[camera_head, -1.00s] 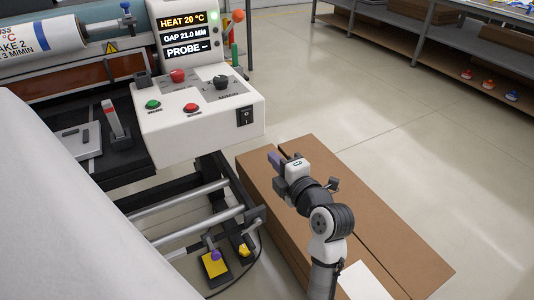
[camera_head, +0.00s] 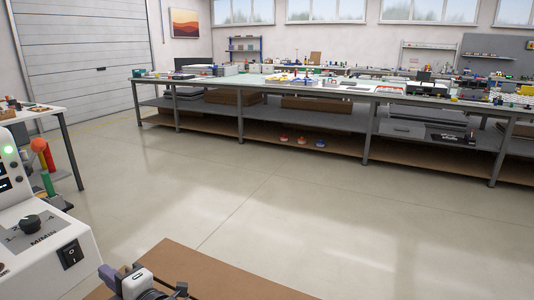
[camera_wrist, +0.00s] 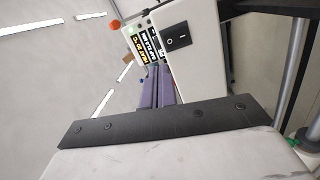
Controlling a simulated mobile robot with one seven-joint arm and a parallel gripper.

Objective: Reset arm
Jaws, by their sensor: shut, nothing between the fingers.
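My gripper (camera_head: 110,277) shows at the bottom left of the head view, with purple fingers and a white body. Most of my arm is cut off by the lower edge. In the wrist view my gripper's purple fingers (camera_wrist: 156,88) lie side by side, shut and empty. They point towards the white control box (camera_wrist: 195,40) of the machine, apart from it as far as I can tell. The same control box (camera_head: 48,245) is at the left edge of the head view, with a black knob and a power switch.
Brown cardboard (camera_head: 215,270) lies on the floor beside and below my gripper. The tiled floor (camera_head: 290,210) beyond it is clear. A long workbench (camera_head: 300,85) with shelves and many items crosses the back. A white table (camera_head: 45,112) stands at the left.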

